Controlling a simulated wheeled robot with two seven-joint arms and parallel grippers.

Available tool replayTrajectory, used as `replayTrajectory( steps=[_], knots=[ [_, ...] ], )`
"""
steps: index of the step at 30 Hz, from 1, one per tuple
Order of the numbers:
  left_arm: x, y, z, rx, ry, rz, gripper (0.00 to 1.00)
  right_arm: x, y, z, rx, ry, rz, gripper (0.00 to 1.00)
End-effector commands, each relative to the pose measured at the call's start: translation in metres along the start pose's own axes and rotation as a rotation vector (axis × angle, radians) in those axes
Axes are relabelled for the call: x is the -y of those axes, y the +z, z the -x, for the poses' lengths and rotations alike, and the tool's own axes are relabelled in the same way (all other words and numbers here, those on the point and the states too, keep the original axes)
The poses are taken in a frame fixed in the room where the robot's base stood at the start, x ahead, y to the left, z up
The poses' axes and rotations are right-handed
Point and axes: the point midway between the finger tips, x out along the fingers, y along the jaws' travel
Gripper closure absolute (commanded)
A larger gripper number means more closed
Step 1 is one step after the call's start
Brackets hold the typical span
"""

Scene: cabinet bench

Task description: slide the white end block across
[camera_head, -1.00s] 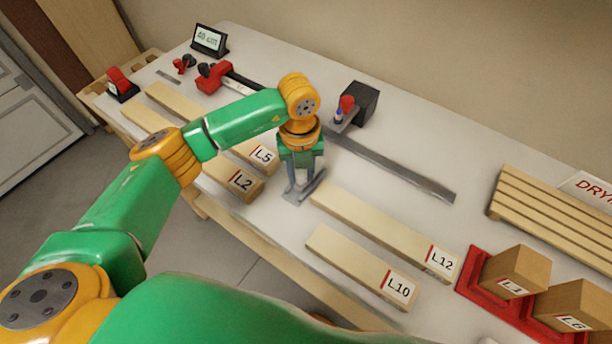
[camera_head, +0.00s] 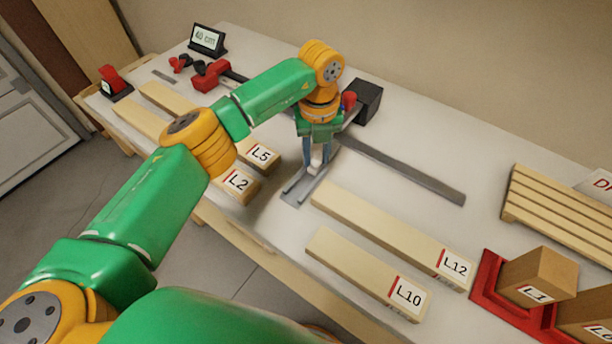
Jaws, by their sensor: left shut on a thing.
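My left gripper (camera_head: 314,166) points down over a short grey metal track (camera_head: 297,196) in the middle of the bench. It is shut on the white end block (camera_head: 317,154), of which only a small pale part shows between the fingers. The rest of the block is hidden by the fingers and wrist. The track's near end lies bare in front of the gripper. A long grey rail (camera_head: 405,170) runs off to the right from behind the gripper. My right gripper is not in view.
Wooden bars L5 (camera_head: 259,154) and L2 (camera_head: 237,183) lie to the left, L12 (camera_head: 390,235) and L10 (camera_head: 365,275) to the right. A black block (camera_head: 368,98) stands behind the gripper. A display (camera_head: 207,38) reads 60 cm. Red trays (camera_head: 487,285) hold boxes at right.

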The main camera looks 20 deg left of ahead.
Motion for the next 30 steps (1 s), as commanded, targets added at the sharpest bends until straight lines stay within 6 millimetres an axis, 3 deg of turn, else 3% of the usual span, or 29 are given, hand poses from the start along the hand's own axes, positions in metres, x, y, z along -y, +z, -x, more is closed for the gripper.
replayTrajectory(
  steps=[30],
  knots=[
    [0.0086, 0.0082, 0.0001, 0.0, 0.0, -0.001, 0.97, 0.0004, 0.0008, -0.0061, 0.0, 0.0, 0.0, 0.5]
  ],
)
